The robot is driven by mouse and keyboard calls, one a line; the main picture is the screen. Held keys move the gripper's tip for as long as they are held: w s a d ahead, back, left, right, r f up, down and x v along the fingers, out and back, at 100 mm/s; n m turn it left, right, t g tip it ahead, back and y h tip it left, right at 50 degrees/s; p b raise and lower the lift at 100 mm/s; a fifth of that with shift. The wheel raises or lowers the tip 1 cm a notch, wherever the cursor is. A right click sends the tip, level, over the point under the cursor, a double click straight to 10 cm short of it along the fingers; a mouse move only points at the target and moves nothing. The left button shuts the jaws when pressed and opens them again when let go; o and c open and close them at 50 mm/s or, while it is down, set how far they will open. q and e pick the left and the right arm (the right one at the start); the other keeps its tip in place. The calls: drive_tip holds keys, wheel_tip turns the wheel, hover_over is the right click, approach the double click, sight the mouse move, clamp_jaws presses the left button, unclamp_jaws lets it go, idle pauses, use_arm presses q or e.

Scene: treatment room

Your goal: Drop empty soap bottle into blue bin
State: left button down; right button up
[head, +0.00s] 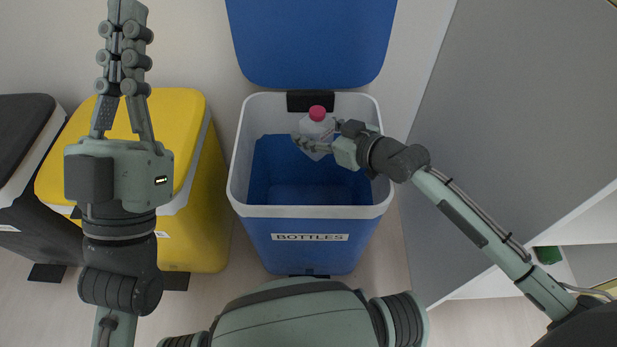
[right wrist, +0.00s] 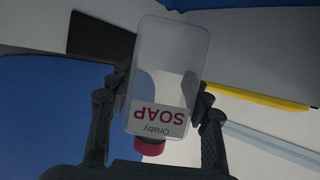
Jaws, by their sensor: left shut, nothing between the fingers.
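The soap bottle (head: 316,128) is clear with a red cap, and it is over the open blue bin (head: 312,240) labelled BOTTLES. In the right wrist view the bottle (right wrist: 168,80) shows its SOAP label upside down, with the red cap at the bottom. My right gripper (head: 318,140) has its fingers on both sides of the bottle, at the bin's opening; it also shows in the right wrist view (right wrist: 160,105). My left gripper (head: 125,12) is shut and empty, pointing up at the left, above the yellow bin. The bin's inside looks empty where visible.
The blue lid (head: 310,40) stands open behind the bin. A yellow bin (head: 205,225) stands to its left, with a black-lidded bin (head: 22,130) farther left. A grey cabinet panel (head: 490,110) rises on the right, close to my right arm.

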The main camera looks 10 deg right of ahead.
sight(313, 108)
drive_tip(key=o, duration=0.5)
drive_tip(key=shift+r, duration=0.1)
wheel_tip(313, 108, up, 10)
drive_tip(key=shift+f, duration=0.1)
drive_tip(key=shift+s, duration=0.1)
idle(0.5)
